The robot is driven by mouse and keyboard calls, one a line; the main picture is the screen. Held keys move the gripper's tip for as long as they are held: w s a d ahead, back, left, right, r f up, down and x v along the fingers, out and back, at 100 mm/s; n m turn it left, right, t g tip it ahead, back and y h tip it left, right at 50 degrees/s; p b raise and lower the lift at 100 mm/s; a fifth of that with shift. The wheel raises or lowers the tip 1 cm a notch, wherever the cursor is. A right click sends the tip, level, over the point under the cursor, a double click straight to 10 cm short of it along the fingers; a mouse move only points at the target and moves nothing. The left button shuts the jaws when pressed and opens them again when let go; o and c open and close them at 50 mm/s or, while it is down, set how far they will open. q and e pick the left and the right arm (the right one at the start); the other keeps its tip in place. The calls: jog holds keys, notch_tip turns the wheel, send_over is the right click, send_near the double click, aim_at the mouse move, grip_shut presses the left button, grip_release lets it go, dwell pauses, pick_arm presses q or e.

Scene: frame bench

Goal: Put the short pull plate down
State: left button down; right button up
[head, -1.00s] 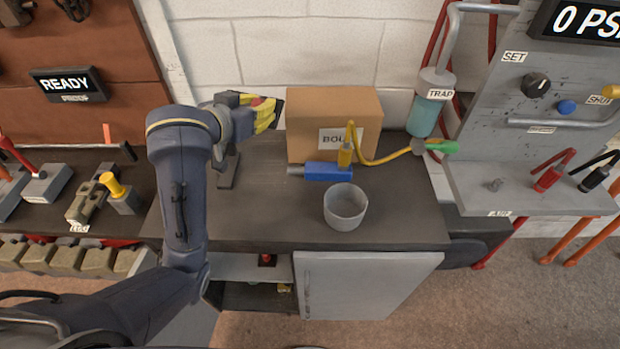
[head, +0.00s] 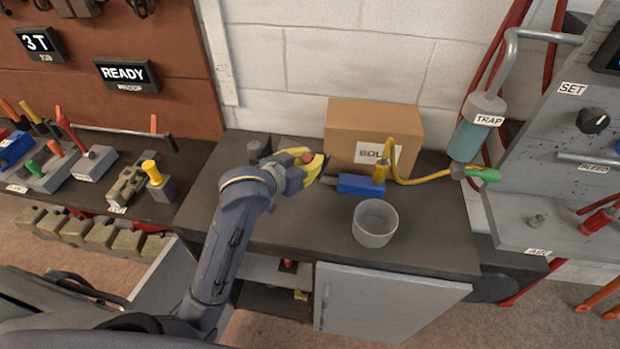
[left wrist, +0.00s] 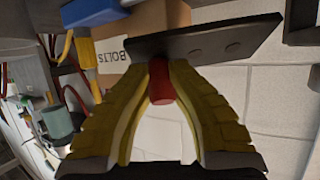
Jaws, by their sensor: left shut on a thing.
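The short pull plate is a dark flat plate with a red grip. In the left wrist view the plate (left wrist: 205,38) lies across the fingertips, and its red grip (left wrist: 160,82) is between the yellow fingers. My left gripper (left wrist: 160,85) is shut on that grip. In the head view my left gripper (head: 312,168) holds the plate above the dark bench top, left of the cardboard box. Only a thin dark edge of the plate shows there. I cannot tell its exact height above the bench. My right gripper is not in view.
The bench (head: 300,225) carries a cardboard box (head: 350,118) marked BOLTS, a blue tool (head: 360,186) with a yellow hose, and a grey cup (head: 375,222). A panel with a TRAP canister (head: 476,128) stands right. Bare bench top shows around the cup and at the front.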

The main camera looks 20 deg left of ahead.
pick_arm(q)
jog(key=shift+f, duration=3.35)
jog(key=shift+f, duration=0.1)
jog(key=c, duration=1.8)
grip_release()
jog(key=shift+f, duration=0.15)
jog(key=o, duration=0.5)
